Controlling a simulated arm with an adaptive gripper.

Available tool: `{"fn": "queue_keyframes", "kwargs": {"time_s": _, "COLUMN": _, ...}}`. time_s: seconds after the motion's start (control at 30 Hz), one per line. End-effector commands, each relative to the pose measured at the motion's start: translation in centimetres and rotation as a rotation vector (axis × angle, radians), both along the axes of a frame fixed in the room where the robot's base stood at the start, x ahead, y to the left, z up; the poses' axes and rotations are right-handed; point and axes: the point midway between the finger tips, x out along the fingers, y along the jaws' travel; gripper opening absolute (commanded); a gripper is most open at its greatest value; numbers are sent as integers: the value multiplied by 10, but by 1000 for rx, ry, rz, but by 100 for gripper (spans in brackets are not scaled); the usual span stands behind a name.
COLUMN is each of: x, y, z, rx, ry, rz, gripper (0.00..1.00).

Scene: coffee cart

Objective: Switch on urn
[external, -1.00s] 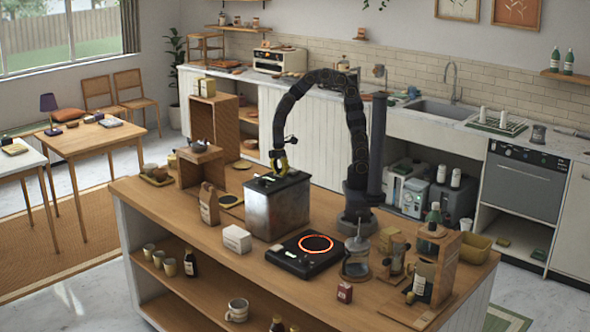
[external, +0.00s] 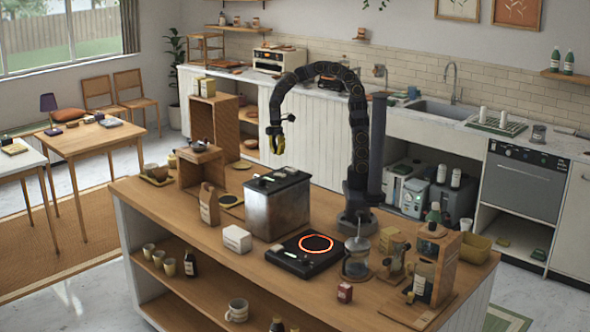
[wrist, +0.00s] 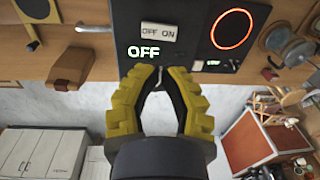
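The urn (external: 277,212) is a metal box with a black top, standing on the wooden island counter in the external view. In the wrist view its black top (wrist: 122,20) carries a pale rocker switch (wrist: 158,32) marked OFF and ON. A lit green sign (wrist: 143,52) beside the switch reads OFF. My gripper (external: 278,146) hangs above the urn's top, clear of it, with nothing held. In the wrist view its yellow fingers (wrist: 160,70) come together at the tips, below the sign in the picture, and do not touch the switch.
A black hot plate (external: 305,254) with a glowing red ring stands right of the urn. A white box (external: 237,239) and a brown bag (external: 209,205) stand at its left. A glass press (external: 357,258) and a wooden grinder (external: 437,256) are further right.

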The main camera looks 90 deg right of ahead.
Motion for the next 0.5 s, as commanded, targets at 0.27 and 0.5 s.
{"fn": "queue_keyframes", "kwargs": {"time_s": 0.27, "x": 3, "y": -2, "z": 43, "rx": 1, "ry": -2, "rz": 2, "gripper": 0}}
{"fn": "queue_keyframes", "kwargs": {"time_s": 0.5, "x": 3, "y": -3, "z": 53, "rx": 3, "ry": 0, "rz": 2, "gripper": 0}}
